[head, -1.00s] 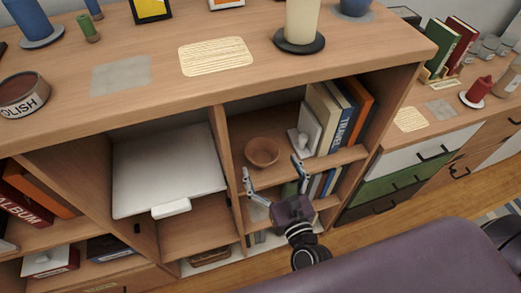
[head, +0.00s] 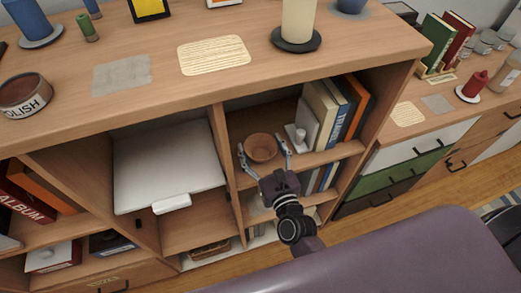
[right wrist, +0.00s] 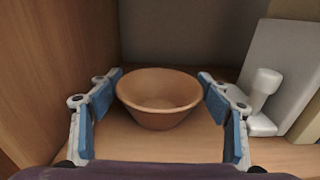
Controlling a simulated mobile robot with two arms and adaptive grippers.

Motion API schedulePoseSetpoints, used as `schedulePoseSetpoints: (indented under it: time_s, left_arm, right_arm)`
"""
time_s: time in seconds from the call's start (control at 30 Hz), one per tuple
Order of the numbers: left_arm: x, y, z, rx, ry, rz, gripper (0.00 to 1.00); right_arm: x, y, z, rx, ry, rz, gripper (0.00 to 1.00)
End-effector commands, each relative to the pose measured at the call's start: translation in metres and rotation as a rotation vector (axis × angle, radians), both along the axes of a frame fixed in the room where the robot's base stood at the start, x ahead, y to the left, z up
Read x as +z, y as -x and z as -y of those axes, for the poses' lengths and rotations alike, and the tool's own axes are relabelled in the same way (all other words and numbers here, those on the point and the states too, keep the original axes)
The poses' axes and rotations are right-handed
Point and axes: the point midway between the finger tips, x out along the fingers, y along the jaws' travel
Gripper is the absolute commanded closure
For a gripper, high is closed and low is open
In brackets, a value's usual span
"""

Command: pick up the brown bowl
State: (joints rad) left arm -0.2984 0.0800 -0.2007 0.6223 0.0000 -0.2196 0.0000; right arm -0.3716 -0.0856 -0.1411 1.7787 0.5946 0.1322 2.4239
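The brown bowl (head: 261,148) sits upright on the upper shelf of the right-hand open compartment. In the right wrist view the bowl (right wrist: 158,99) stands between the two blue-padded fingers. My right gripper (head: 264,149) is open, with one finger on each side of the bowl; it also shows in the right wrist view (right wrist: 161,95). A small gap seems to show between each pad and the bowl. My left gripper is not in view.
A white bookend (head: 298,133) and several books (head: 340,108) stand right of the bowl. The compartment's wooden side wall (right wrist: 60,70) is close on the left. The cabinet top (head: 150,40) overhangs the shelf. A purple surface (head: 400,255) fills the lower right foreground.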

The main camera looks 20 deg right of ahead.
Motion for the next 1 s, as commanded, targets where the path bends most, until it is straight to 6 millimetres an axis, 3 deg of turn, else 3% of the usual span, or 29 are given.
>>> schedulePoseSetpoints:
  time_s: [0.03,0.2,0.67,1.0]
  left_arm:
    - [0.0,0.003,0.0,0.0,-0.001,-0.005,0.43]
    - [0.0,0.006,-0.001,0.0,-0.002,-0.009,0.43]
    - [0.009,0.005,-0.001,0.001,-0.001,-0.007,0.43]
    - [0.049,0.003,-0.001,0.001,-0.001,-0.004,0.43]
  right_arm:
    - [0.0,0.0,0.0,0.0,0.0,0.0,0.37]
    - [0.0,0.0,0.0,0.0,0.0,0.0,0.56]
    - [0.011,0.0,0.0,0.0,0.001,0.001,0.56]
    - [0.053,0.0,0.0,0.001,0.0,0.0,0.56]
